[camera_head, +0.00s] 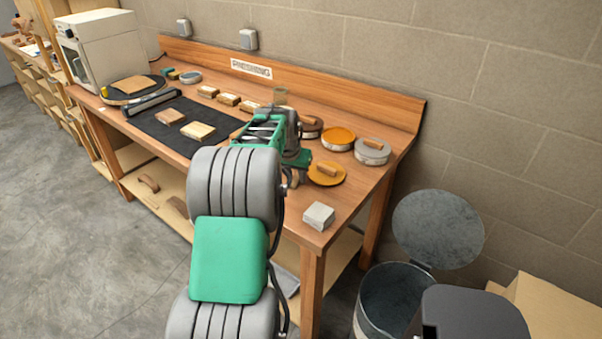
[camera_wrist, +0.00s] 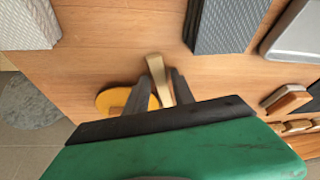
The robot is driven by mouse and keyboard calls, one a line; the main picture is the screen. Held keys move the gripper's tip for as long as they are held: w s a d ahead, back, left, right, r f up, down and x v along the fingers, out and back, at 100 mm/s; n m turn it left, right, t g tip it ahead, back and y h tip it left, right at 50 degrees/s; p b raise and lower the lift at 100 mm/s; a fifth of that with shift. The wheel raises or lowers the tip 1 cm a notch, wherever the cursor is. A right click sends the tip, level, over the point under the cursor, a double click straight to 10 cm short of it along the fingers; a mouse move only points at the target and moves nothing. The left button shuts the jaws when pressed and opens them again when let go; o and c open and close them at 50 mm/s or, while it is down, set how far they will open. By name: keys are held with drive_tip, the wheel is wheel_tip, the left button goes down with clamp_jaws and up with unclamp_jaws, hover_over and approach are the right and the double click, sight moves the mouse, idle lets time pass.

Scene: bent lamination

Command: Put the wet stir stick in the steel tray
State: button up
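In the wrist view a pale wooden stir stick (camera_wrist: 156,68) lies between the two dark fingers of my gripper (camera_wrist: 161,80). The fingers appear closed on it, and one end sticks out past the fingertips. I cannot tell which part is wet. A smooth grey tray (camera_wrist: 293,30), likely the steel tray, shows in part at the upper right of the wrist view, apart from the gripper. In the head view my arm hides the gripper's fingers and the stick, and I cannot make out the tray there.
A pale block (camera_head: 318,215) sits at the bench's near right corner. Wooden blocks (camera_head: 228,99) and a dark mat (camera_head: 150,124) lie left. A dark textured piece (camera_wrist: 222,25) stands between stick and tray.

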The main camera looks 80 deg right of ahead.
clamp_jaws()
idle(0.4)
